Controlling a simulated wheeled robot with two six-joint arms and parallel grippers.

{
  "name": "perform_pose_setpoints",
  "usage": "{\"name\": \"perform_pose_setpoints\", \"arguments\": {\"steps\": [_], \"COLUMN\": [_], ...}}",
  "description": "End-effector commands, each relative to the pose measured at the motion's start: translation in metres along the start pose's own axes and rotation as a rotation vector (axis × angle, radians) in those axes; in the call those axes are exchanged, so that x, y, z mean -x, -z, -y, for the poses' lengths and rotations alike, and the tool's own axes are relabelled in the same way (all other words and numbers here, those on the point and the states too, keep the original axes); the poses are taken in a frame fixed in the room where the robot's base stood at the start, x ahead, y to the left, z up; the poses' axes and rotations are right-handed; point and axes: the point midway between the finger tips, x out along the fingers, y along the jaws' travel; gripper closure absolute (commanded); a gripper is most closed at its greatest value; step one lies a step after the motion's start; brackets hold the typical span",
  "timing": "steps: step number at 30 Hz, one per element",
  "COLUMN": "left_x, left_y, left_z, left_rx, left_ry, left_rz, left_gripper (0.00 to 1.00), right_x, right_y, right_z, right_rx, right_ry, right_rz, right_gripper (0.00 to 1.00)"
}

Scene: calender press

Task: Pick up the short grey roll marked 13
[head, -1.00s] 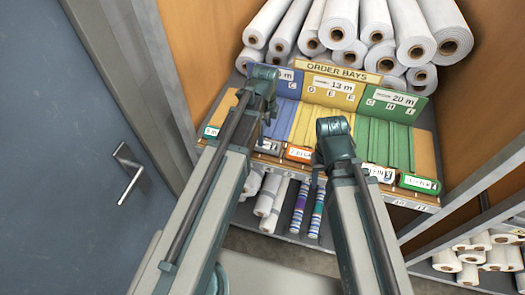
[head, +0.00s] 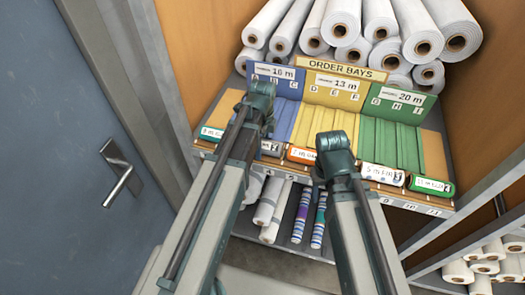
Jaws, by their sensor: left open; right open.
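No roll with a readable 13 on it shows. Pale grey-white rolls (head: 268,203) lie on the lower shelf beneath the order bays, partly covered by my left arm; I cannot tell whether one is the roll marked 13. A 13 shows only on the yellow "13 m" sign (head: 333,84) of the middle bay. Both my arms rise from the bottom of the head view, and their teal joints stand in front of the bays. No gripper fingers can be made out; the arm links hide what lies beyond them.
Large white rolls (head: 341,22) are stacked behind the order bays sign (head: 342,67). Striped rolls (head: 302,215) lie on the lower shelf. More white rolls (head: 487,266) fill a rack at lower right. A blue door (head: 75,190) stands at left.

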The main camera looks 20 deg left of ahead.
Motion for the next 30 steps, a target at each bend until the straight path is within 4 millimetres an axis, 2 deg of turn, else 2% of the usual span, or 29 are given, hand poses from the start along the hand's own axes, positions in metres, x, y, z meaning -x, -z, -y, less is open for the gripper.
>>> {"name": "perform_pose_setpoints", "arguments": {"steps": [6,7,22,30], "left_x": [-0.0002,-0.0001,-0.0001,0.0008], "left_y": [0.0001,0.0001,0.0,0.0003], "left_z": [0.0,0.0,0.0,0.0], "left_rx": [0.0,0.0,0.0,0.0], "left_ry": [0.0,0.0,0.0,0.0], "left_rz": [0.0,0.0,0.0,0.0], "left_gripper": [0.0,0.04,0.94,0.94], "right_x": [-0.0002,-0.0001,-0.0001,0.0008], "right_y": [0.0,0.0,0.0,-0.0001], "right_z": [0.0,0.0,0.0,-0.0001], "right_rx": [0.0,0.0,0.0,0.0], "right_ry": [0.0,0.0,0.0,0.0], "right_rz": [0.0,0.0,0.0,0.0], "right_gripper": [0.5,0.5,0.5,0.5]}}
